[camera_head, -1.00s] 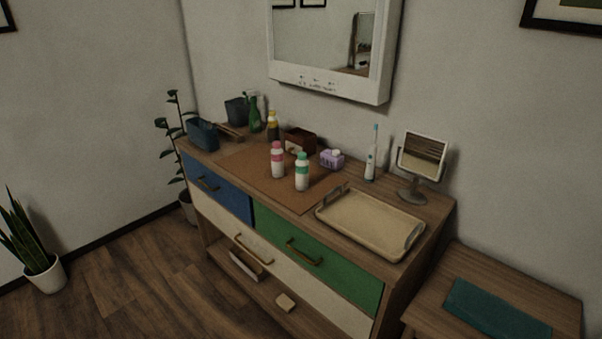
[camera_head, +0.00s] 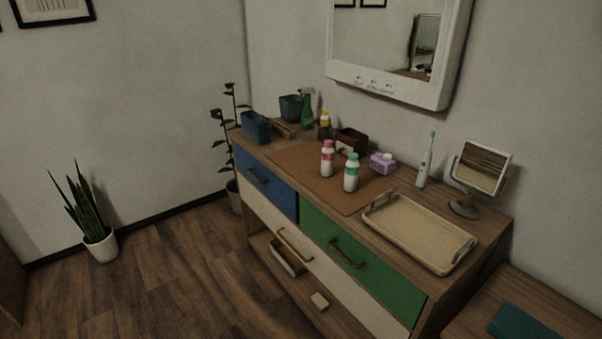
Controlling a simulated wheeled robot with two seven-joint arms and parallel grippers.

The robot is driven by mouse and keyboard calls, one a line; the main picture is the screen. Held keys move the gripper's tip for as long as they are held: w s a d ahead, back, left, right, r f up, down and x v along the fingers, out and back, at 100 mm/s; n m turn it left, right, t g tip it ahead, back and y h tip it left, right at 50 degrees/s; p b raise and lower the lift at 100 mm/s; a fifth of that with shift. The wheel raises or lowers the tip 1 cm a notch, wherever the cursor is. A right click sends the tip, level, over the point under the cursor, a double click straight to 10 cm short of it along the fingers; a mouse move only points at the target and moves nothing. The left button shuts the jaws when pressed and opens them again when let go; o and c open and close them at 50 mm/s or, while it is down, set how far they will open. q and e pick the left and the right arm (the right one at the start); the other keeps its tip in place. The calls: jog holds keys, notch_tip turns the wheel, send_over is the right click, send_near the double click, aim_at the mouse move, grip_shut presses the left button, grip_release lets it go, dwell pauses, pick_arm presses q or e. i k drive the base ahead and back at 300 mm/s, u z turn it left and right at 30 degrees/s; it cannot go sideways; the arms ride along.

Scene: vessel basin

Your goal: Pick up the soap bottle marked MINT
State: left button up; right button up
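Two small bottles stand upright on a brown mat (camera_head: 300,166) on top of the dresser. One bottle has a pink cap and label (camera_head: 327,158). The other bottle has a green cap and label (camera_head: 351,173) and stands to its right, closer to the front. The lettering is too small to read, so I cannot tell which is marked MINT. A taller dark bottle with a yellow top (camera_head: 324,125) and a green spray bottle (camera_head: 306,110) stand behind, towards the left. Neither of my grippers is in view.
A beige tray (camera_head: 418,232) lies right of the mat. A toothbrush (camera_head: 425,160), a purple box (camera_head: 382,163), a brown box (camera_head: 352,141) and a small mirror (camera_head: 480,170) stand along the back. The floor (camera_head: 170,270) left of the dresser is clear, with potted plants near the wall.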

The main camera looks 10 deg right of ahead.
aim_at(352, 168)
jog(key=u, duration=0.35)
jog(key=i, duration=1.75)
jog(key=z, duration=0.5)
